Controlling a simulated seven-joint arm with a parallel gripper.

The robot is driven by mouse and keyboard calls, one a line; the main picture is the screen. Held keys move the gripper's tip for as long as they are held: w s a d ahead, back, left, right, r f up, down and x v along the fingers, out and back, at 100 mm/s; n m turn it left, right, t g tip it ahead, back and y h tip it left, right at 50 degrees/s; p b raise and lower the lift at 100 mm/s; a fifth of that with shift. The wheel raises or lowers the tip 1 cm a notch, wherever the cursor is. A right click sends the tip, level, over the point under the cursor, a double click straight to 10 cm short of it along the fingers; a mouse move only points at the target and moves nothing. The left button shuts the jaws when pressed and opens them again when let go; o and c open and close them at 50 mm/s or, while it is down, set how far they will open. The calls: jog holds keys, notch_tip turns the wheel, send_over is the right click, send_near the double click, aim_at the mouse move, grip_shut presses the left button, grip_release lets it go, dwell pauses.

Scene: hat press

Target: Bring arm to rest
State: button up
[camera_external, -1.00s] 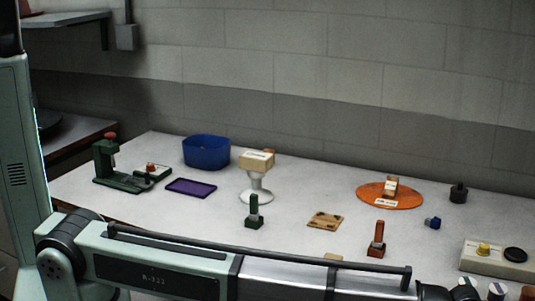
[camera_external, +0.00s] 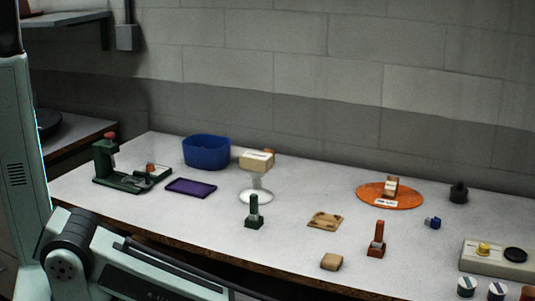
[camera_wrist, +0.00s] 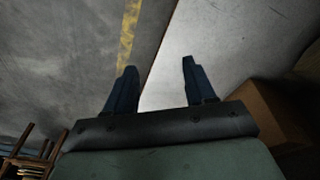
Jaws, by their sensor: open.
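My gripper (camera_wrist: 158,75) shows in the wrist view with its two dark fingers apart and nothing between them. Below it are grey floor, a yellow line and a pale surface. In the external view my gripper is out of frame; only part of my arm shows at the lower left, in front of the table (camera_external: 290,245). The arm is clear of the objects on the table.
The table holds a green press (camera_external: 118,170), a blue bin (camera_external: 206,153), a purple tray (camera_external: 191,188), a white stand (camera_external: 257,192), an orange disc (camera_external: 408,200), a wooden block (camera_external: 331,262) and a button box (camera_external: 498,258). A brown box (camera_wrist: 270,110) shows in the wrist view.

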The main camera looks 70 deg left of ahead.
jog(key=s+a+f+n+g, duration=0.1)
jog(key=s+a, duration=0.3)
jog(key=s, duration=0.7)
jog(key=s+a+f+n+g, duration=0.1)
jog(key=s+a+g, duration=0.3)
jog(key=s, duration=0.8)
jog(key=s+a+f+g, duration=0.3)
jog(key=s+a, duration=0.3)
jog(key=s, duration=0.6)
jog(key=shift+s+n+y, duration=0.25)
jog(key=shift+n+y, duration=0.15)
